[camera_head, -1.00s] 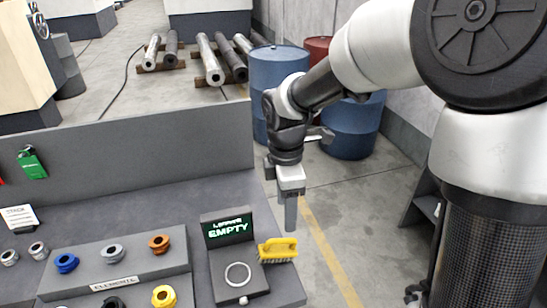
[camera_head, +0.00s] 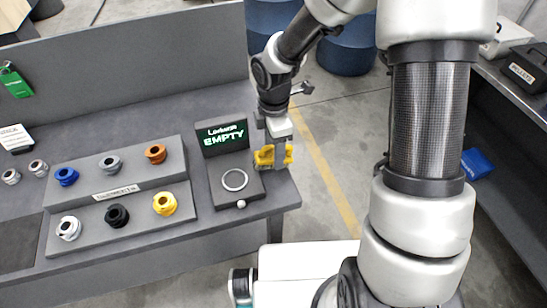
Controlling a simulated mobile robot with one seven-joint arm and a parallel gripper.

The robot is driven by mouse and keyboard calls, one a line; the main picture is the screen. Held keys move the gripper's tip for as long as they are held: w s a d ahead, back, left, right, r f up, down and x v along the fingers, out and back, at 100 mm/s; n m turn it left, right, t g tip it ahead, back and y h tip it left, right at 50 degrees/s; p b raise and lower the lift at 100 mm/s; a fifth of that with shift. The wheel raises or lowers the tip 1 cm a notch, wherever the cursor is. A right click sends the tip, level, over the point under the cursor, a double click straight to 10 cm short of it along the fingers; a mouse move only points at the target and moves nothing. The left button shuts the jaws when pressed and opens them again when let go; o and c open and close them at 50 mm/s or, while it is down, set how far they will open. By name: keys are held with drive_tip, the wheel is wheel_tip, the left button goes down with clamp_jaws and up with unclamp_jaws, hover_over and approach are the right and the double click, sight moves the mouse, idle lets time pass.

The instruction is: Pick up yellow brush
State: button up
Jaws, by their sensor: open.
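The yellow brush (camera_head: 264,157) lies at the right end of the grey workbench, just right of the small stand with the "EMPTY" display. My gripper (camera_head: 280,158) is down at the brush, with its fingers overlapping the brush in the picture. The jaws are open. Part of the brush, including its bristles, is hidden behind the fingers. I cannot tell whether the fingers touch it.
The display stand (camera_head: 222,138) with a ring (camera_head: 235,180) is close left of the brush. A stepped rack (camera_head: 120,190) holds several coloured fittings. The bench's right edge is near. Blue barrels (camera_head: 345,45) stand behind on the floor.

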sight(272, 155)
drive_tip(key=f, duration=0.4)
drive_tip(key=shift+w+a+f, duration=0.2)
drive_tip(key=shift+w+f, duration=0.05)
drive_tip(key=shift+f, duration=0.05)
drive_tip(key=shift+c, duration=0.2)
drive_tip(key=shift+r, duration=0.1)
drive_tip(key=c, duration=1.2)
